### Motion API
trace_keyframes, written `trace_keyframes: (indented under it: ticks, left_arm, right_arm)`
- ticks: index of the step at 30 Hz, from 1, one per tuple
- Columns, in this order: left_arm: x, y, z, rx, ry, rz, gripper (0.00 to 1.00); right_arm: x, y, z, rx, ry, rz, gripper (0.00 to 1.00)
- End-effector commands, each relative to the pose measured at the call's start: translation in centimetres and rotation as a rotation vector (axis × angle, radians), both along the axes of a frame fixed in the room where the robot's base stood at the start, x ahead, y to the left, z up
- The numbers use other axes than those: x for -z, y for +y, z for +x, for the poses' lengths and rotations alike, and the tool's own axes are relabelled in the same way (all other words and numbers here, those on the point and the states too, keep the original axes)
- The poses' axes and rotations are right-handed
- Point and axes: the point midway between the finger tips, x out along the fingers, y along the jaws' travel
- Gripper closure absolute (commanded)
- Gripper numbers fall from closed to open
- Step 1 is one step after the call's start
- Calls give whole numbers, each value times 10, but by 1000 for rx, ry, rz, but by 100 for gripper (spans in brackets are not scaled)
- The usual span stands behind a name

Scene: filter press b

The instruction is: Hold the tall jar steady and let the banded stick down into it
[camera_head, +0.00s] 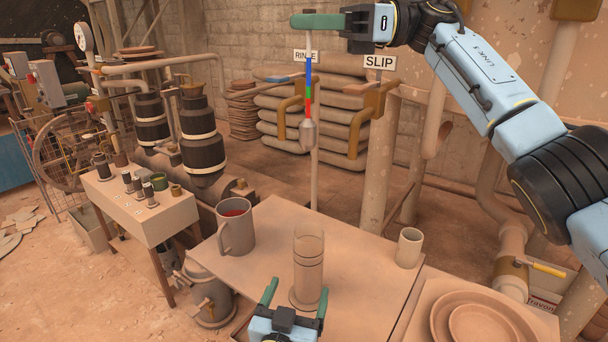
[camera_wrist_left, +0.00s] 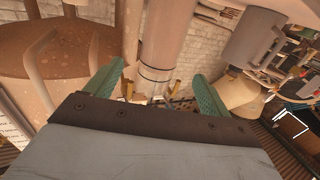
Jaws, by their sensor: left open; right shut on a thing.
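The tall jar (camera_head: 308,262) is a clear cylinder on a round foot, standing upright on the table. My left gripper (camera_head: 294,290) is open in front of it, its green fingers pointing at the jar. In the left wrist view the jar (camera_wrist_left: 165,45) appears between the open fingertips (camera_wrist_left: 160,76); I cannot tell whether they touch it. My right gripper (camera_head: 312,20) is shut on the top of the banded stick (camera_head: 309,85). The stick hangs nearly upright, with blue, green and red bands and a grey bulb at its bottom. In the picture the bulb is well above the jar's mouth.
A grey mug (camera_head: 236,232) with red contents stands left of the jar. A small beige cup (camera_head: 409,248) stands to its right. Stacked plates (camera_head: 440,315) lie at the front right. A side bench (camera_head: 150,215) with small pots is at the left. The table around the jar is mostly clear.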

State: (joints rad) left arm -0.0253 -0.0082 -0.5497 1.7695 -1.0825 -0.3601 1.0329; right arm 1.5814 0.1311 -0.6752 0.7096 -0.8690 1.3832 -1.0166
Motion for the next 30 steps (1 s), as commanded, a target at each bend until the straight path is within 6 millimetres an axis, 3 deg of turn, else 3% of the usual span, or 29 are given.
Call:
trace_keyframes:
  ticks: [9, 15, 29, 30]
  left_arm:
    - [-1, -14, 61, 0, -2, 1, 18]
    - [-1, -19, 85, -1, -1, 1, 18]
    - [-1, -22, 94, -1, 0, -1, 18]
    - [-1, -22, 94, -1, 0, -1, 23]
  right_arm:
    - [0, 0, 0, 0, 0, 0, 100]
    - [0, 0, 0, 0, 0, 0, 100]
    - [0, 0, 0, 0, 0, 0, 100]
    - [0, 0, 0, 0, 0, 0, 100]
